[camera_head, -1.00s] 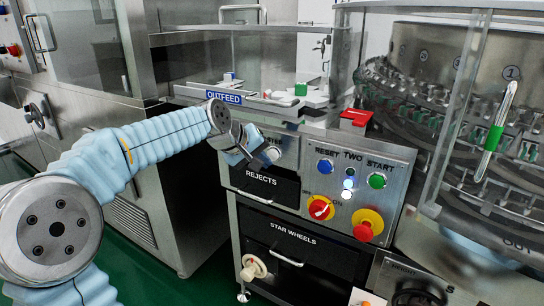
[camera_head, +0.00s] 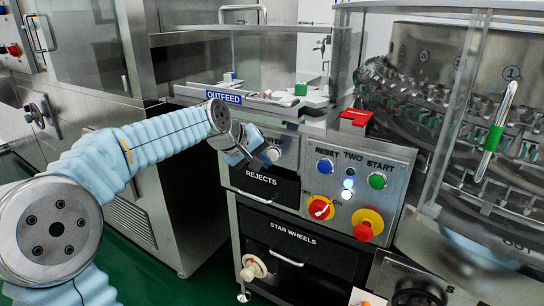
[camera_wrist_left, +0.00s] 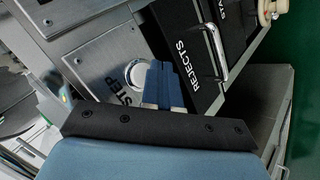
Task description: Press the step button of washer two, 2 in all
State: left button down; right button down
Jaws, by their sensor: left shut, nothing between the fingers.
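The step button is a round pale button in a metal ring on a steel panel. It shows in the head view (camera_head: 271,154) just right of my left gripper, and in the left wrist view (camera_wrist_left: 136,74) beside the word STEP. My left gripper (camera_head: 253,143) is shut and empty, with its blue fingers (camera_wrist_left: 161,78) right at the button's edge and covering part of it in the wrist view. I cannot tell whether they touch it. The washer's control panel (camera_head: 340,206) is marked TWO. My right gripper is out of view.
The panel carries a blue reset button (camera_head: 325,166), a green start button (camera_head: 377,181), a red-yellow switch (camera_head: 320,208) and a red emergency knob (camera_head: 366,227). The rejects drawer (camera_head: 262,184) lies below the step button. A clear guard and the rotary washer (camera_head: 440,100) stand at the right.

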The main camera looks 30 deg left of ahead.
pick_arm(q)
jog(key=shift+w, duration=0.1)
dwell(0.7)
jog(key=shift+w, duration=0.35)
